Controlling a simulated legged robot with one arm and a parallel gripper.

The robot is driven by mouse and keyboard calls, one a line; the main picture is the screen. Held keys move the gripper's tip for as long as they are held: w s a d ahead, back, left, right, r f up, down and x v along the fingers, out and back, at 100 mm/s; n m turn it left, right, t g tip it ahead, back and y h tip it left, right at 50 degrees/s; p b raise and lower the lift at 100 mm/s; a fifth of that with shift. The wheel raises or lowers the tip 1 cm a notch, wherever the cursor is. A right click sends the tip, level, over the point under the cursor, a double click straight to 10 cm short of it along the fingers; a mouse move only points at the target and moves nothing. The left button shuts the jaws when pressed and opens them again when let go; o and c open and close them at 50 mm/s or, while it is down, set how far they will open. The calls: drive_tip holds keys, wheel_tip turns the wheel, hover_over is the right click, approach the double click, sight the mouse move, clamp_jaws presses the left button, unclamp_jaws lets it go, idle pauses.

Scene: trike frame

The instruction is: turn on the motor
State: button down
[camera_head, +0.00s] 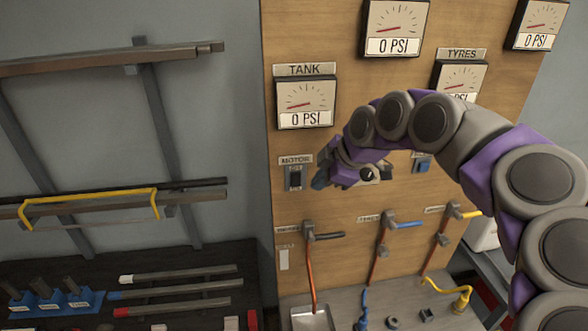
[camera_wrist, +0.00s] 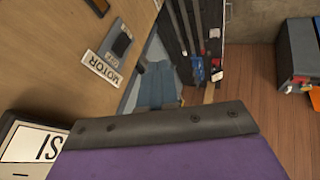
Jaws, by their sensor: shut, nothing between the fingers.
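The motor switch (camera_head: 293,178) is a small dark rocker on the wooden panel, under the MOTOR label (camera_head: 296,160). It also shows in the wrist view (camera_wrist: 121,43), beside its label (camera_wrist: 102,67). My gripper (camera_head: 319,181) is just right of the switch in the head view, shut and empty, its tip pointing left. I see a gap between fingers and switch. Whether the rocker is on or off is too small to tell.
The tank gauge (camera_head: 305,103) above the switch reads 0 PSI, like the other readable gauges. A black-handled valve (camera_head: 322,236) and a blue-handled valve (camera_head: 402,225) sit below my gripper. A rack with bars (camera_head: 110,205) stands left. Open space lies before the panel's left edge.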

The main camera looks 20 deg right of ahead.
drive_tip(key=shift+w+d+r, duration=0.3)
drive_tip(key=shift+w+d, duration=0.1)
drive_tip(key=shift+f, duration=0.1)
